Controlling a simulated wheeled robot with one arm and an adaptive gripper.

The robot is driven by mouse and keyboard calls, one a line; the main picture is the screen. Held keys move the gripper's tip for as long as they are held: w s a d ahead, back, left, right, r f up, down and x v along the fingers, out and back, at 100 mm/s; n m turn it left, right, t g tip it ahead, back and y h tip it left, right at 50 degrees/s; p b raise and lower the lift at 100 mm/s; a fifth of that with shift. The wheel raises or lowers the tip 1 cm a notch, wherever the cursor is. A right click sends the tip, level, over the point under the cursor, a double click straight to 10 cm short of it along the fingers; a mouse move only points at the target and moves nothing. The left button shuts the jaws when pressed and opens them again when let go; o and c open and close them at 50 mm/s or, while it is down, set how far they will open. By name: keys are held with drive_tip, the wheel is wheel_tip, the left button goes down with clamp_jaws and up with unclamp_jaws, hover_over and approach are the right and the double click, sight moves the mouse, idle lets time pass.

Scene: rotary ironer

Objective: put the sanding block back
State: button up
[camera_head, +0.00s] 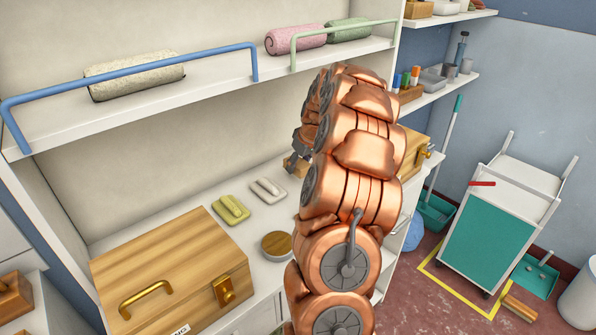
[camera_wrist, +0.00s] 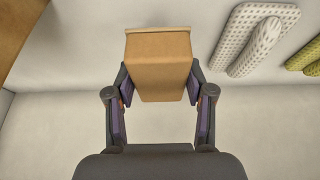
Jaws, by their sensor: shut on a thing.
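The sanding block, a tan block with a paler strip along its far edge, is between the fingers of my gripper (camera_wrist: 160,100) in the wrist view (camera_wrist: 158,68). The two fingers are shut on its sides. In the head view my gripper (camera_head: 298,152) shows partly at the left of my copper arm, over the white counter (camera_head: 190,195). A small tan part of the block (camera_head: 291,166) shows there below the fingers. Most of the block is hidden in that view. I cannot tell whether it touches the counter.
A grey pad (camera_head: 268,190) and a yellow-green pad (camera_head: 232,209) lie on the counter. A round wood-topped tin (camera_head: 277,245) and a large wooden box (camera_head: 165,262) are nearer. Another wooden box (camera_head: 416,153) is partly behind my arm. A shelf with rolled towels (camera_head: 135,78) and rails is above.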

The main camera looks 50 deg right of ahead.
drive_tip(key=shift+w+d+f, duration=0.1)
drive_tip(key=shift+w+d, duration=0.05)
drive_tip(key=shift+w, duration=0.05)
drive_tip(key=shift+f+p, duration=0.75)
drive_tip(key=shift+f, duration=0.9)
drive_tip(key=shift+f, duration=0.15)
drive_tip(key=o, duration=1.1)
drive_tip(key=shift+r, duration=0.25)
drive_tip(key=b+v, duration=0.3)
drive_tip(key=v, duration=0.8)
drive_tip(key=shift+s+r, duration=0.25)
drive_tip(key=shift+r, duration=0.1)
